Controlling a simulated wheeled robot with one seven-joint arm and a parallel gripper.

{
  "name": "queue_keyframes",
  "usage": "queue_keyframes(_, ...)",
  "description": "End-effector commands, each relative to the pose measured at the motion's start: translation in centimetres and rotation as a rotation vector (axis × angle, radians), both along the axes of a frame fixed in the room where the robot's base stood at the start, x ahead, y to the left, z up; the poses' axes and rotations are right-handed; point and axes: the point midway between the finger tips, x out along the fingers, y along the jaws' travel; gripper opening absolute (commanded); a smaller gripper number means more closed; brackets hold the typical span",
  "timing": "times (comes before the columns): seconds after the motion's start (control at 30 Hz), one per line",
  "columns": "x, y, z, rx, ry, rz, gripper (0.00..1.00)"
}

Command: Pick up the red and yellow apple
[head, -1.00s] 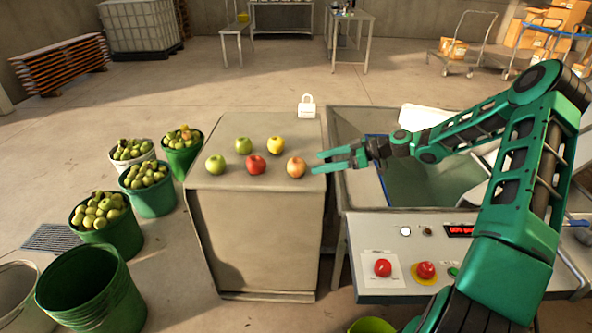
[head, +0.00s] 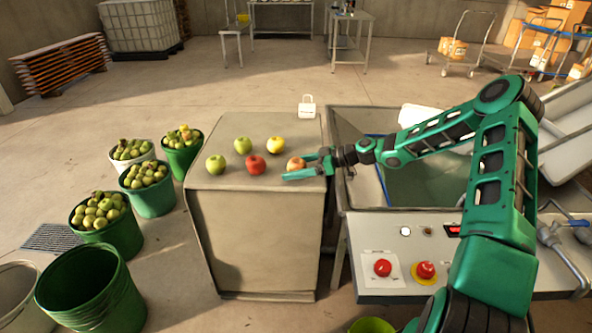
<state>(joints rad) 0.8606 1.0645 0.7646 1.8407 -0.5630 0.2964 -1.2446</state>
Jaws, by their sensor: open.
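The red and yellow apple (head: 295,163) sits at the right front of the apples on top of the grey-beige cabinet (head: 255,235). My gripper (head: 290,168) reaches in from the right with its green fingers open at this apple. One finger passes in front of the apple's lower side and the other is by its right side. I cannot tell whether the fingers touch it. A red apple (head: 255,165) sits just to its left. A yellow apple (head: 275,145) and two green apples, one at the back (head: 242,145) and one at the left (head: 215,165), stand on the same top.
A white padlock-shaped object (head: 307,107) stands at the cabinet's back right corner. A metal basin (head: 340,130) and a control panel (head: 375,250) with red buttons lie to the right. Buckets of apples (head: 150,203) stand on the floor at left. The cabinet's front top is clear.

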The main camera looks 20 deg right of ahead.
Motion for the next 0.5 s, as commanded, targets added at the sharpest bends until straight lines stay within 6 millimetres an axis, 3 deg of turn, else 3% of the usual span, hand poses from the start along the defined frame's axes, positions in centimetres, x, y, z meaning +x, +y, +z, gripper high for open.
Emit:
queue_keyframes(0.13, 0.02, -0.04, 0.03, 0.000, 0.000, -0.001, 0.74)
queue_keyframes(0.33, 0.01, -0.05, 0.03, -0.001, -0.001, -0.001, 0.29)
queue_keyframes(0.5, 0.02, -0.05, 0.06, -0.001, -0.001, -0.001, 0.26)
